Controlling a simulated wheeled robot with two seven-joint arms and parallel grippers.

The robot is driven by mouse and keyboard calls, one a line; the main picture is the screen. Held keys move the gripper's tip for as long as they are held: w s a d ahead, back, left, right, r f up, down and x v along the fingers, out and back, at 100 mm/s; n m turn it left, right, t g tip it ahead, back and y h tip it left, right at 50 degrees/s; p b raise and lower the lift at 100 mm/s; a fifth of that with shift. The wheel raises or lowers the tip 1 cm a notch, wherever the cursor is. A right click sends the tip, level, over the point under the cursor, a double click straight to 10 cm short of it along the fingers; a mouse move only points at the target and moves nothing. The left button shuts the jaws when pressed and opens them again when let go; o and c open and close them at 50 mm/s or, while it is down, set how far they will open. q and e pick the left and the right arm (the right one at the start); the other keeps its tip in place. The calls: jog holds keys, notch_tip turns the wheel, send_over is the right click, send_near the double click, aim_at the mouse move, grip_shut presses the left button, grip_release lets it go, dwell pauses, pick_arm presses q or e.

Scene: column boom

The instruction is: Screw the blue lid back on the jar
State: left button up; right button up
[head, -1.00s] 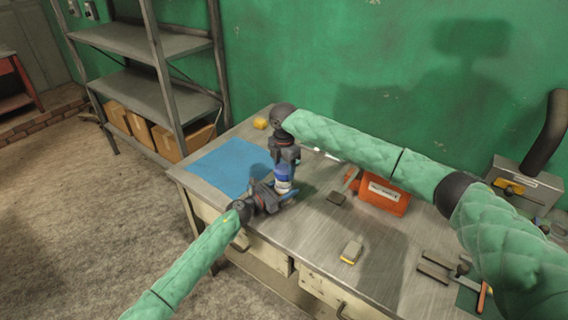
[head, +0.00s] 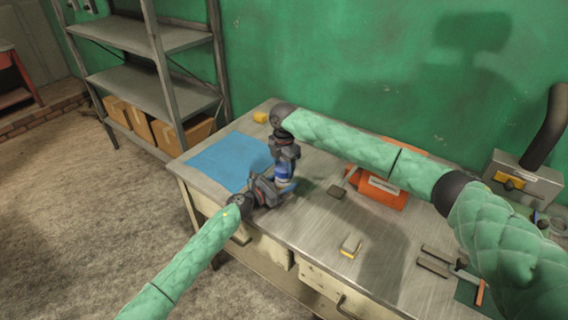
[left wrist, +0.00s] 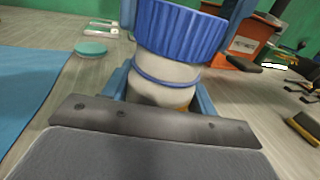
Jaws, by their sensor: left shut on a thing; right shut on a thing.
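The jar (left wrist: 166,75) is pale, with a blue band around it, and stands upright between the fingers of my left gripper (head: 276,190), which is shut on it. The blue ribbed lid (left wrist: 180,30) sits at the top of the jar in the left wrist view; it also shows in the head view (head: 284,170). My right gripper (head: 285,158) points down from above and is shut on the lid. From these views I cannot tell how tightly the lid is seated. Parts of the jar are hidden by the grippers.
A blue mat (head: 228,163) lies left of the jar on the metal workbench (head: 310,225). An orange box (head: 382,190) stands to the right. A yellow-edged block (head: 350,246) lies near the front. A yellow item (head: 260,117) lies at the back left. Shelving (head: 160,90) stands behind left.

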jog(key=shift+f, duration=0.6)
dwell(0.7)
